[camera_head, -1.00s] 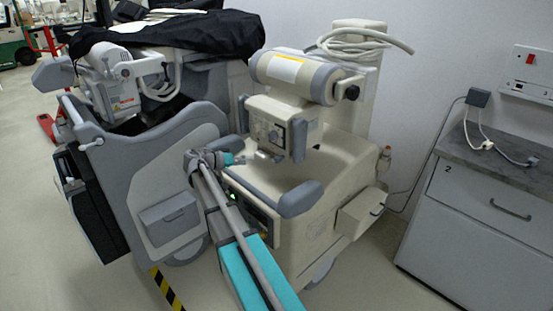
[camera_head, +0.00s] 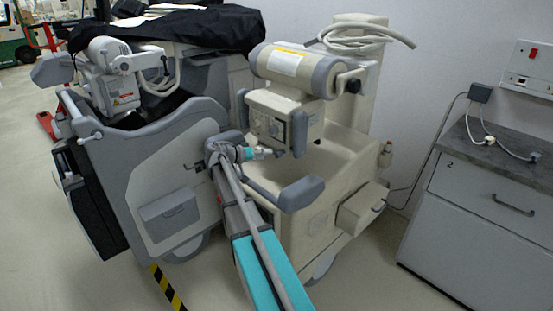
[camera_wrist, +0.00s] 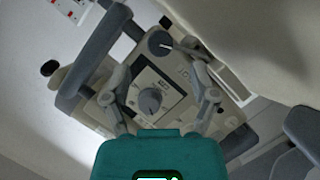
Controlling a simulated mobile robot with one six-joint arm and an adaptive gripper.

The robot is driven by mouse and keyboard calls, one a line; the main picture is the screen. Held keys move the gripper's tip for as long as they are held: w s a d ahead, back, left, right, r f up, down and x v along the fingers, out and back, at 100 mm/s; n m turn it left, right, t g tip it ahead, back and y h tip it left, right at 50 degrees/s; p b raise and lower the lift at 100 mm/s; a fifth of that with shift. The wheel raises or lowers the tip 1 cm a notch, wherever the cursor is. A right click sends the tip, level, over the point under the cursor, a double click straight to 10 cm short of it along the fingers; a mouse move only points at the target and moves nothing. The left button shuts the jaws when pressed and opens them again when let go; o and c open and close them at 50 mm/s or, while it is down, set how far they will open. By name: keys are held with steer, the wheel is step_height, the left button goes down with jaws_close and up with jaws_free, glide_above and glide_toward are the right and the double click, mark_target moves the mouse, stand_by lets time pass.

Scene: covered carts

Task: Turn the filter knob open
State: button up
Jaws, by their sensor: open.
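The beige control head (camera_head: 285,122) hangs under the tube of the right-hand cart. In the wrist view its panel (camera_wrist: 182,92) is tilted and carries a grey round knob (camera_wrist: 150,101) and a dark round knob with a white line (camera_wrist: 160,43). I cannot read which one is labelled filter. My gripper (camera_wrist: 156,78) is open and empty, with its fingers spread either side of the grey knob in that view; contact cannot be told. In the head view my gripper (camera_head: 277,153) is just below the control head, small and partly unclear.
The cart's grey bumper handle (camera_head: 302,194) juts out below my gripper. A second grey cart (camera_head: 165,170) under a black cover (camera_head: 195,28) stands close on the left. A cabinet (camera_head: 480,215) is on the right. Floor shows between cart and cabinet.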

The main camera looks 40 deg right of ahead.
mark_target(275, 155)
steer(key=shift+b+x, duration=0.7)
steer(key=shift+x, duration=2.45)
steer(key=shift+c, duration=0.3)
jaws_close()
steer(key=shift+a, duration=0.2)
steer(key=shift+d, duration=0.15)
